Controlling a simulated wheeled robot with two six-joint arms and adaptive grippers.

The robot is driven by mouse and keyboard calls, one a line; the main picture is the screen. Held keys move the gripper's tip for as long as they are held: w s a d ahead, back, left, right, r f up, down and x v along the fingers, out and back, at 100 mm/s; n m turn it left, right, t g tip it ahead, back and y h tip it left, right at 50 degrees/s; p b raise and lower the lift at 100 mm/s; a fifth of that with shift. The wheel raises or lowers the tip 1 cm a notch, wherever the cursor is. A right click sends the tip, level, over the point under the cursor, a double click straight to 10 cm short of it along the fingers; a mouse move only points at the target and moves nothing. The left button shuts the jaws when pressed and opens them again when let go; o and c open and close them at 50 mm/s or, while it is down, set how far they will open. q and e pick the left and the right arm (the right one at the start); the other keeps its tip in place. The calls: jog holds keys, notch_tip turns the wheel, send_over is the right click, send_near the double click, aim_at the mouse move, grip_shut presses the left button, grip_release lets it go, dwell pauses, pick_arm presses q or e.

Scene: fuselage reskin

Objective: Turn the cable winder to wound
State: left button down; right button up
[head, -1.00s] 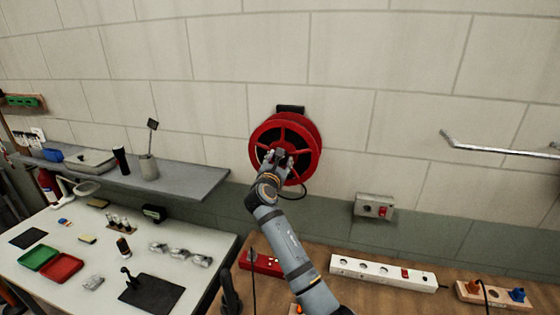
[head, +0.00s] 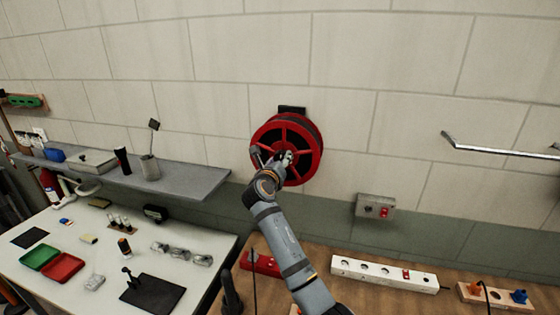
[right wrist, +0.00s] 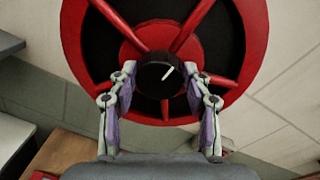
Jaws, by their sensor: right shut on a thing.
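The cable winder (head: 303,160) is a red spoked reel with a dark inside, fixed to the wall on a black bracket. In the right wrist view its red rim and spokes (right wrist: 190,32) fill the upper middle. A round black knob (right wrist: 157,76) with a white line, tilted up to the right, sits at its centre. My right gripper (head: 281,158) is at the hub; in the right wrist view its fingers (right wrist: 164,82) lie on both sides of the knob and are shut on it. The fingers and wrist hide part of the hub in the head view.
A grey shelf (head: 190,184) and a white table (head: 205,232) with trays and small items stand at left. A wooden bench below holds a white power strip (head: 385,274). A socket box (head: 375,207) and a metal rail (head: 500,149) are on the wall at right.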

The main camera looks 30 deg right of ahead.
jog(key=shift+f+n, duration=0.2)
jog(key=shift+n, duration=0.3)
jog(key=o, duration=1.1)
jog(key=shift+r, duration=0.1)
jog(key=shift+o, duration=0.2)
jog(key=v, duration=0.7)
jog(key=shift+s+a, duration=0.2)
jog(key=shift+a, duration=0.1)
jog(key=shift+w+d, duration=0.1)
jog(key=shift+d, duration=0.05)
